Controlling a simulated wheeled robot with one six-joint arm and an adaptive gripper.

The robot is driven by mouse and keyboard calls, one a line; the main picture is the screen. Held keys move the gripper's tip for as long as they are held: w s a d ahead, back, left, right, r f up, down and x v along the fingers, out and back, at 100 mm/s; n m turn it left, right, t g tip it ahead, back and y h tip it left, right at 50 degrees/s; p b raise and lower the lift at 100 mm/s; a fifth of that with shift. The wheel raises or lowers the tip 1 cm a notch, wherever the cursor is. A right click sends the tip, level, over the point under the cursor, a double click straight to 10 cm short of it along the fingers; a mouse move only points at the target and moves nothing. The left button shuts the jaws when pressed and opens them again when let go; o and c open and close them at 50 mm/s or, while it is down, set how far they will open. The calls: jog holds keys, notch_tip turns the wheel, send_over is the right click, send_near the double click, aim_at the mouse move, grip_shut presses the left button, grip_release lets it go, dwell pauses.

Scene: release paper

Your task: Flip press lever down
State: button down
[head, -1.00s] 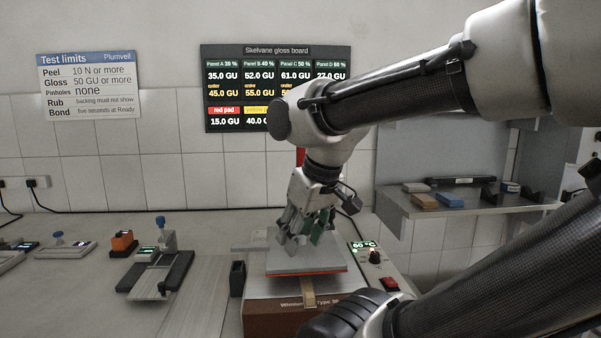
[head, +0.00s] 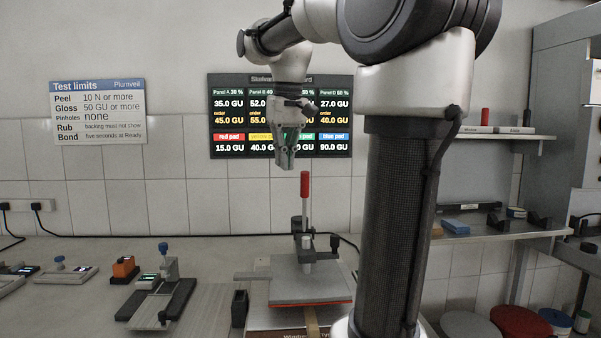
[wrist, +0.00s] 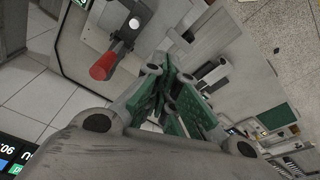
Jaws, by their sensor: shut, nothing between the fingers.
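The press lever (head: 305,200) stands upright with its red handle at the top, above the grey press plate (head: 300,288). The red handle also shows in the wrist view (wrist: 104,66), left of my fingers. My gripper (head: 287,163) is shut and empty, pointing down, a little above and to the left of the handle's top in the head view, apart from it. In the wrist view my green-padded fingers (wrist: 170,95) are together. My arm hides the heater box at the press's right side.
A black holder (head: 239,308) stands left of the press. A clamp fixture (head: 160,298) and an orange block (head: 124,268) are farther left on the bench. Shelves (head: 490,234) with small blocks are at the right. The space around the lever handle looks clear.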

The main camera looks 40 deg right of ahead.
jog(key=w+d+r+m+g, duration=0.2)
jog(key=w+d+r, duration=0.3)
jog(key=w+d, duration=0.7)
jog(key=shift+w+d+r+m+g, duration=0.15)
jog(key=shift+d+m+g, duration=0.15)
jog(key=shift+g, duration=0.1)
jog(key=s+a+f, duration=0.1)
jog(key=s+f, duration=0.3)
jog(key=f, duration=0.6)
jog(key=shift+s+a+f, duration=0.2)
jog(key=shift+a+f, duration=0.05)
jog(key=shift+f, duration=0.05)
